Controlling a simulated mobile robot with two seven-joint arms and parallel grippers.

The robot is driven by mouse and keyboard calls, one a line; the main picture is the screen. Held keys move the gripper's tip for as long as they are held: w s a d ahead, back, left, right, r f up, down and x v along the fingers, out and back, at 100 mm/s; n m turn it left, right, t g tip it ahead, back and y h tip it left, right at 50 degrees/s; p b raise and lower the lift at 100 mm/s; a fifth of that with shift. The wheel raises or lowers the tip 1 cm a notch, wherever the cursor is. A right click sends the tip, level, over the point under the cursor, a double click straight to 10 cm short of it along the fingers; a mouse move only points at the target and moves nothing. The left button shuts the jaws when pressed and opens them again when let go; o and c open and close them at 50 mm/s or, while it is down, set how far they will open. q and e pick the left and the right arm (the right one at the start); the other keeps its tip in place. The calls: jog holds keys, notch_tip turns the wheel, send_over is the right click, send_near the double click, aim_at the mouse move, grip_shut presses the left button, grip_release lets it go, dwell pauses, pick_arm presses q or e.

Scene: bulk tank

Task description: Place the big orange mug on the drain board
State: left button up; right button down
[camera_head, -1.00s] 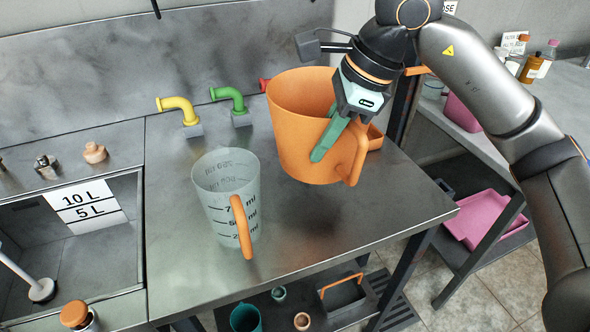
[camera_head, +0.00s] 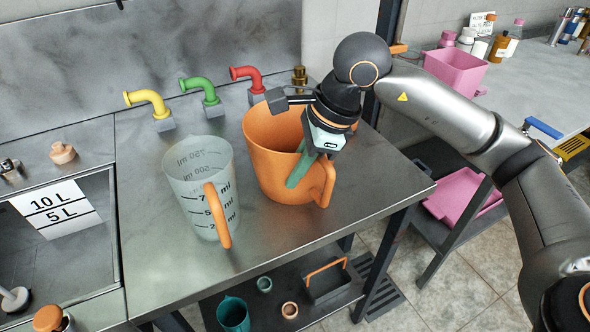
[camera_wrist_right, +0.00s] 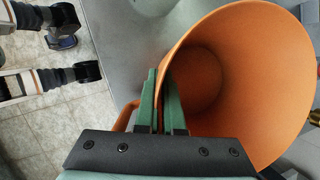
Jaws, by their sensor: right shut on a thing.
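The big orange mug (camera_head: 268,160) stands upright over the steel counter (camera_head: 160,270), right of the clear measuring jug; I cannot tell whether its base touches the metal. My right gripper (camera_head: 300,168) is shut on the mug's wall beside its handle (camera_head: 328,185). In the right wrist view, the green fingers (camera_wrist_right: 160,105) straddle the wall of the mug (camera_wrist_right: 250,90), one inside and one outside. The steel counter beside the sink looks like the drain board, but no label shows this. My left gripper is in neither view.
A clear measuring jug (camera_head: 190,185) with an orange handle stands close left of the mug. Yellow (camera_head: 150,102), green (camera_head: 203,90) and red (camera_head: 247,77) taps line the back. A sink (camera_head: 90,245) is at left. The counter's front right is clear.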

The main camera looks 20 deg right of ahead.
jog(key=c, duration=1)
grip_release()
jog(key=shift+d+r+p, duration=0.1)
jog(key=shift+r+p, duration=0.2)
jog(key=shift+r, duration=0.1)
jog(key=p+v, duration=0.1)
jog(key=v, duration=0.9)
jog(key=shift+s+d+r, duration=0.1)
jog(key=shift+s+r, duration=0.05)
jog(key=shift+r, duration=0.2)
jog(key=shift+s+d+r, duration=0.1)
jog(key=shift+r, duration=0.15)
